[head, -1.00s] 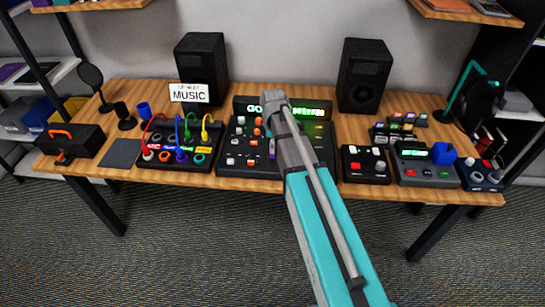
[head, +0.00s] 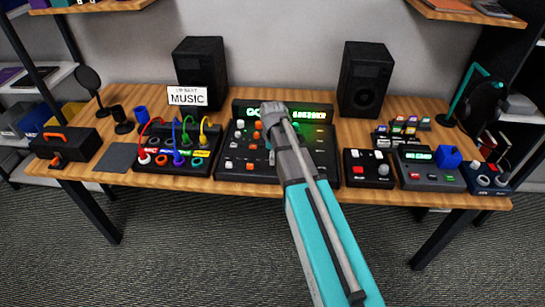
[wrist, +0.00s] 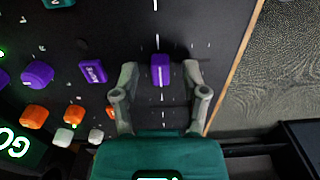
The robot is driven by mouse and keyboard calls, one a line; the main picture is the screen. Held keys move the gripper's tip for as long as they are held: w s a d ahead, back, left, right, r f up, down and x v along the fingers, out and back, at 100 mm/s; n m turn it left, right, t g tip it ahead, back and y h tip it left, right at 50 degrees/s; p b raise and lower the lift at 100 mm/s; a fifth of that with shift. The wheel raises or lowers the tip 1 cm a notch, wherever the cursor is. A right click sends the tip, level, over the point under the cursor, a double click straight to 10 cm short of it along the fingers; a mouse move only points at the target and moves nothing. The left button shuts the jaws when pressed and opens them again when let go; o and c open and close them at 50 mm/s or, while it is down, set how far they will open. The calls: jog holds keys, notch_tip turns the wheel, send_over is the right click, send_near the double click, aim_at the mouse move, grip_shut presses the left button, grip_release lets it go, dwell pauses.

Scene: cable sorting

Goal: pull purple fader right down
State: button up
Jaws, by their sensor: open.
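The purple fader (wrist: 160,70) is a small upright cap with a pale line on top, set on a black console (wrist: 215,20). A thin pale slot line runs past it in the wrist view. My gripper (wrist: 161,76) is open, with one grey finger on each side of the cap and a visible gap on both sides. In the head view my arm covers the fader and the gripper; the console (head: 232,172) shows around it, with a lit green display.
In the wrist view, a purple button (wrist: 93,71), a purple knob (wrist: 37,74) and orange knobs (wrist: 34,115) lie to the left. The table edge (wrist: 236,68) is on the right. In the head view, a cable patch box (head: 150,160) and a small control box (head: 368,168) flank the console.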

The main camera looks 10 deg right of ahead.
aim_at(272, 169)
grip_shut()
jog(key=shift+s+a, duration=0.25)
jog(key=shift+s, duration=0.45)
jog(key=shift+s+a, duration=0.2)
jog(key=shift+s, duration=0.55)
jog(key=shift+s+a, duration=0.25)
jog(key=shift+s, duration=0.45)
jog(key=shift+w, duration=0.1)
grip_release()
jog(key=shift+w, duration=0.15)
